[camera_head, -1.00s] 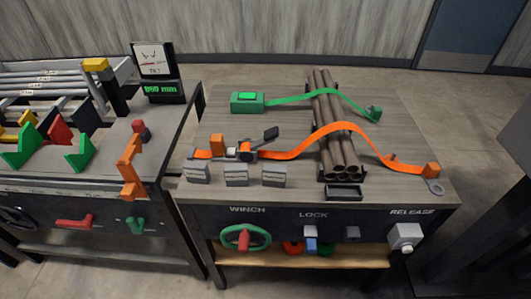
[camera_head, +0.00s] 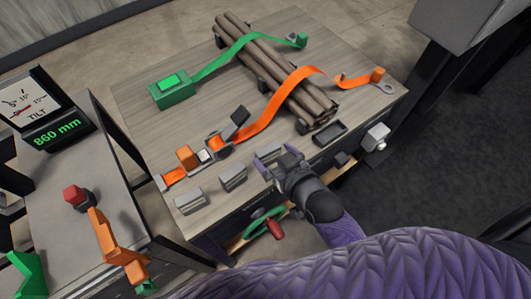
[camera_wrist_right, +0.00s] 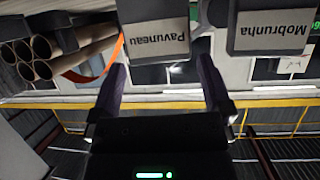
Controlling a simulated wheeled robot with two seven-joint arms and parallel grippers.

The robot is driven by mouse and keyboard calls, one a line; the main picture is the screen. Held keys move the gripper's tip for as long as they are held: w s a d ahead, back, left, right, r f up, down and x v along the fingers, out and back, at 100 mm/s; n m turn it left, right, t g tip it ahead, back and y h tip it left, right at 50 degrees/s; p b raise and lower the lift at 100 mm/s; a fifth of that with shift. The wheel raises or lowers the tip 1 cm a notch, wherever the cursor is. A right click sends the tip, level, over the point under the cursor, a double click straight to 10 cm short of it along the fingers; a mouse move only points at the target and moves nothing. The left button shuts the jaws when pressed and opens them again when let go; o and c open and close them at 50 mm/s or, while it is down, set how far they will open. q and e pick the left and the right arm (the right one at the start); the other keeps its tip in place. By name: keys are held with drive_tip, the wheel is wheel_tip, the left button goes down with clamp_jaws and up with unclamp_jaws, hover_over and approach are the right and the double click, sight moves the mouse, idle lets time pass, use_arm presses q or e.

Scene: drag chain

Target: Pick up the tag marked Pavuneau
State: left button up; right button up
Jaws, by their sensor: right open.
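The tag marked Pavuneau (camera_wrist_right: 157,62) shows upside down in the right wrist view, a grey block with a pale label. My right gripper (camera_wrist_right: 161,72) is open, with one purple finger toward each side of this tag; whether they touch it I cannot tell. In the head view my right gripper (camera_head: 268,156) is at the table's front edge, at the right end of the row of tags, and largely hides the tag there. The tag marked Mobrunha (camera_wrist_right: 273,38) is beside it in the wrist view. My left gripper is not in view.
Two other grey tags (camera_head: 233,177) stand left of my right gripper. An orange strap (camera_head: 262,117) and a green strap (camera_head: 222,59) cross brown pipes (camera_head: 285,75) behind it. A dark tray (camera_head: 329,133) lies to its right. A green winch wheel (camera_head: 262,222) sits below the edge.

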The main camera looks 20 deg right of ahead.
sight(271, 153)
drive_tip(key=x, duration=0.1)
drive_tip(key=b+x, duration=0.1)
drive_tip(key=x, duration=0.1)
drive_tip(key=shift+w+f, duration=0.1)
drive_tip(key=shift+f, duration=0.25)
drive_tip(key=shift+w, duration=0.2)
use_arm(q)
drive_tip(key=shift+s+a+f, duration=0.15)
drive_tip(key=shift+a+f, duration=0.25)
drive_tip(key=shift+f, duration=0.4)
use_arm(e)
drive_tip(key=shift+r, duration=0.1)
